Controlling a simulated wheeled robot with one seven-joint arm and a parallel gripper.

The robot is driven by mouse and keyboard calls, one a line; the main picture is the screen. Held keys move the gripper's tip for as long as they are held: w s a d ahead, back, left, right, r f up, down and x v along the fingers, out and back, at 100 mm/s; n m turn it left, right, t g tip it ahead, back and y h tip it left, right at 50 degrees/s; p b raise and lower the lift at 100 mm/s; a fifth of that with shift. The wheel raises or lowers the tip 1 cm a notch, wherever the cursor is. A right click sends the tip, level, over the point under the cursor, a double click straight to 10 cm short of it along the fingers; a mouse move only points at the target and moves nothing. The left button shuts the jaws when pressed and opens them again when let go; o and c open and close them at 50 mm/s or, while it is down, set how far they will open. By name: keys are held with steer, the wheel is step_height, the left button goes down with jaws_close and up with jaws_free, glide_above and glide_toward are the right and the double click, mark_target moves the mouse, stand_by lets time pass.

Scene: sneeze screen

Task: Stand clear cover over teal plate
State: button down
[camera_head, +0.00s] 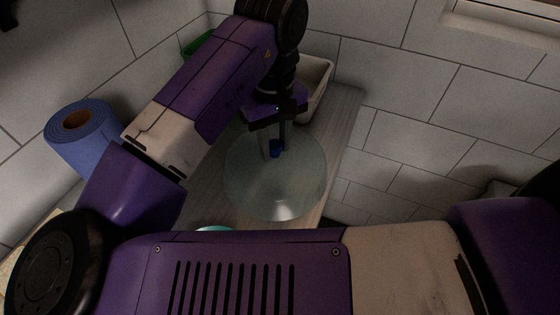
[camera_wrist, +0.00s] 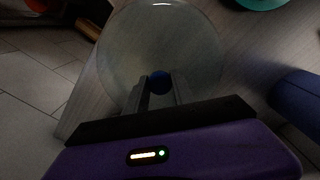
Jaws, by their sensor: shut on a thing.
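The clear cover (camera_head: 283,188) is a round transparent dome with a blue knob (camera_head: 276,152) on top. My gripper (camera_head: 277,146) is shut on the knob from above; the knob also shows between the fingers in the wrist view (camera_wrist: 160,82). The cover (camera_wrist: 180,45) looks roughly upright over the wooden counter; I cannot tell whether it touches it. The teal plate is mostly hidden behind my arm in the head view, where only a sliver of its rim (camera_head: 213,229) shows. In the wrist view part of the teal plate (camera_wrist: 262,3) shows at the top edge, apart from the cover.
A blue roll (camera_head: 82,135) stands at the left of the counter (camera_head: 345,112). A white bin (camera_head: 318,92) stands at the back against the tiled wall, with a green thing (camera_head: 196,43) to its left. The counter's right edge is close to the cover.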

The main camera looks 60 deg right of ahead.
steer(key=shift+r+p, duration=1.85)
steer(key=shift+r, duration=0.05)
